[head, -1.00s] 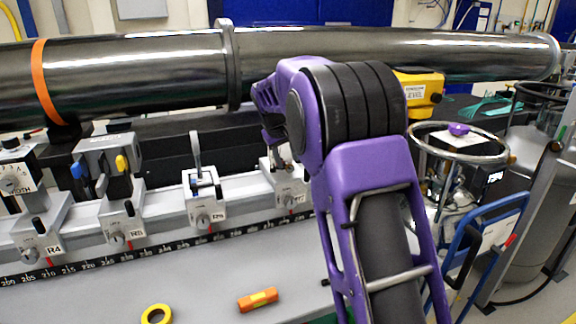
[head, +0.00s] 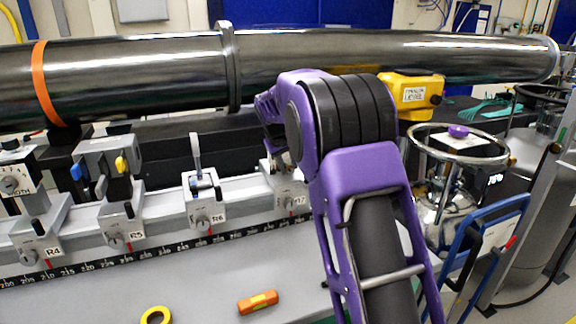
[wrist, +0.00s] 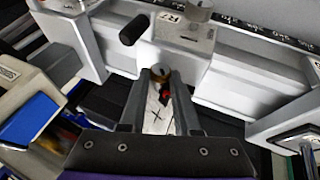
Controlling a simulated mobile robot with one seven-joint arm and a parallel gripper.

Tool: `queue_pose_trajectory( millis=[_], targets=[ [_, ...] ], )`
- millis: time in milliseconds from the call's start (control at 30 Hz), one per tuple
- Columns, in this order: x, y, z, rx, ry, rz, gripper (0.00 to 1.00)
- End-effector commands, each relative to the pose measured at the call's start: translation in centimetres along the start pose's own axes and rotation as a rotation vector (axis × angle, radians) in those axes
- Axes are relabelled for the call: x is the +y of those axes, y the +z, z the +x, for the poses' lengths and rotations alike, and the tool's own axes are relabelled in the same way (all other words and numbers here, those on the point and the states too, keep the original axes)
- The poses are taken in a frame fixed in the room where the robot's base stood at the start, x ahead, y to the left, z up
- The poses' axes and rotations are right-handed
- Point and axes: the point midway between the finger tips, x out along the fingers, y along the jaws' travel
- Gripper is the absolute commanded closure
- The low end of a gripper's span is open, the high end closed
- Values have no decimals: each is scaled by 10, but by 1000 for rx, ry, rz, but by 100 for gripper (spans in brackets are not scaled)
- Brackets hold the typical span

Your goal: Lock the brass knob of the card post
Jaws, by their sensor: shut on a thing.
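The wrist view shows my gripper (wrist: 160,84) with its two dark fingers converging on a small round brass knob (wrist: 160,71). The fingertips are at both sides of the knob and shut on it. A white card with a black X (wrist: 157,117) shows between the fingers, nearer the camera, with a small red spot by it. The knob lies just in front of the grey carrier labelled R7 (wrist: 186,38). In the head view my own arm hides the knob, the card and the fingertips; part of carrier R7 (head: 287,190) shows beside it.
Carriers R6 (head: 204,203), R5 (head: 121,222) and R4 (head: 42,237) stand left along the scaled rail. A long dark tube (head: 130,78) runs above. A yellow level box (head: 412,96) is behind my arm. Yellow tape (head: 156,315) and an orange level (head: 258,302) lie in front.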

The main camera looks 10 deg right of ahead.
Motion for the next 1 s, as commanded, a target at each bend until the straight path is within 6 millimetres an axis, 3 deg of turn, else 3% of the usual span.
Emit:
queue_pose_trajectory(
  millis=[367, 1000],
  targets=[
    [6, -1, -4, -2, -104, 47, 100],
    [14, 1, 2, 0, -520, 219, 100]
  ],
)
